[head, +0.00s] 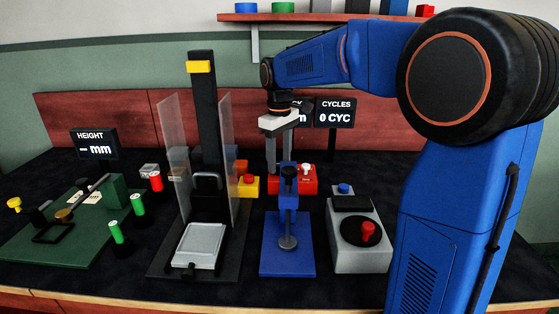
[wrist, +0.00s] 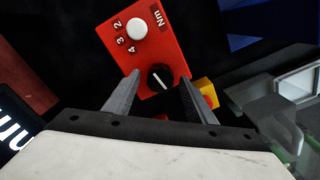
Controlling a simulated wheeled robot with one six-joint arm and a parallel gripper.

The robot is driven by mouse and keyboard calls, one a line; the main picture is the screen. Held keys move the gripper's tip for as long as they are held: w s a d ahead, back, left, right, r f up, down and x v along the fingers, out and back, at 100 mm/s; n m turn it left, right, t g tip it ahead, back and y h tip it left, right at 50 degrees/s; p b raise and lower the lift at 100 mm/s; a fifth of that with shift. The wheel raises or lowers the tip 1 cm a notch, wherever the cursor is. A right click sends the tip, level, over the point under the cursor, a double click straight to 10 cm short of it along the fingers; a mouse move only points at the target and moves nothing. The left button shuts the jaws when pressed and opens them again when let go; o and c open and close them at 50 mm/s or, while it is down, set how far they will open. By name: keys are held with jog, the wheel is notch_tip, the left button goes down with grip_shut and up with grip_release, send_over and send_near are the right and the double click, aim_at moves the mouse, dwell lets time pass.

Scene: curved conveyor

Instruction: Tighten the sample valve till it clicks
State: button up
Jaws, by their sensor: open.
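A red box (head: 307,185) stands behind the blue stand. In the wrist view the red box (wrist: 137,45) carries a white round button (wrist: 137,29), the markings 2, 3, 4 and Nm, and a black knob (wrist: 159,77) with a white pointer line. No part is labelled as the sample valve. My gripper (head: 279,168) points down over the red box, its fingers open. In the wrist view my gripper (wrist: 161,82) has one finger on each side of the black knob, with gaps showing. I cannot tell how high the fingertips are over it.
The blue stand (head: 287,255) is in front of my gripper. A grey box (head: 361,245) with a red knob is to the right. A black press (head: 203,120) with clear side panels and a yellow-and-red button box (head: 248,186) are to the left. A CYCLES display (head: 335,112) stands behind.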

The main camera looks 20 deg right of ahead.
jog(key=shift+f, duration=0.2)
jog(key=c, duration=1)
jog(key=shift+c, duration=0.2)
jog(key=shift+m, duration=2)
jog(key=o, duration=1)
